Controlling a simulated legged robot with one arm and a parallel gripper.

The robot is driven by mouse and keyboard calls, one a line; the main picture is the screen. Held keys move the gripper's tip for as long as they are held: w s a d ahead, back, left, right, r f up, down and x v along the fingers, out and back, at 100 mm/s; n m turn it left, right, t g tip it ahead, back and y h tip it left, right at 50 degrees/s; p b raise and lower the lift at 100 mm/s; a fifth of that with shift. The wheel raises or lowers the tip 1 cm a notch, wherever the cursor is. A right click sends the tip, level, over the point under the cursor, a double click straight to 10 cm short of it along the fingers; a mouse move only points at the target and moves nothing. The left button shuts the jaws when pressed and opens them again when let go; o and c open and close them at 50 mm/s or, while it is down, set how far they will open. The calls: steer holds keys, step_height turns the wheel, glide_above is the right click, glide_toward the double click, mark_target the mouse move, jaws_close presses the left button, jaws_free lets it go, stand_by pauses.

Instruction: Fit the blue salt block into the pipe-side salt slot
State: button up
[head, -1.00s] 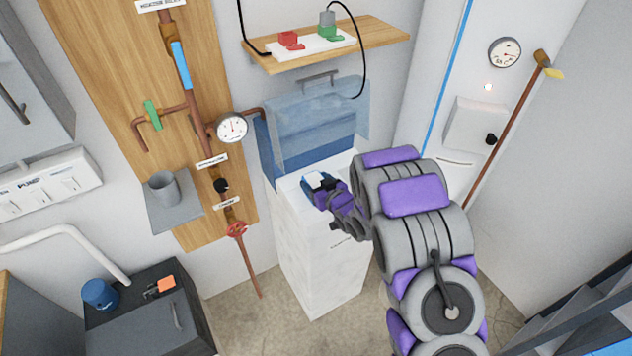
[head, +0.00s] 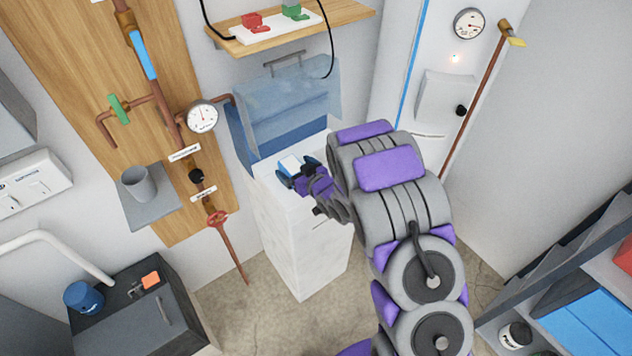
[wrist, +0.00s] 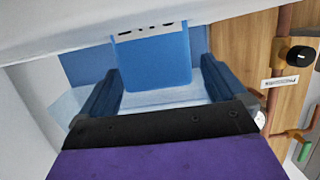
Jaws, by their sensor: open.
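The blue salt block (wrist: 155,62) is between my gripper's open fingers in the wrist view, with visible gaps on both sides. A white strip with dark marks is at its upper end. In the head view, a small light-blue block (head: 290,163) shows at my gripper (head: 299,176), above the top of the tall white cabinet (head: 297,255). My gripper (wrist: 160,70) is open around it. The cabinet's translucent blue lid (head: 290,97) stands raised behind. The pipe-side slot cannot be made out; my gripper and arm cover part of the cabinet top.
A wooden pipe board with a gauge (head: 200,116) and a grey shelf holding a cup (head: 138,183) is to the left. A wooden shelf (head: 290,30) with a power strip hangs above the lid. A shelving rack (head: 590,290) stands at right. Floor shows around the cabinet.

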steer(key=p+v, duration=1.1)
steer(key=v, duration=0.4)
steer(key=shift+d, duration=0.2)
steer(key=shift+s, duration=0.15)
stand_by(0.3)
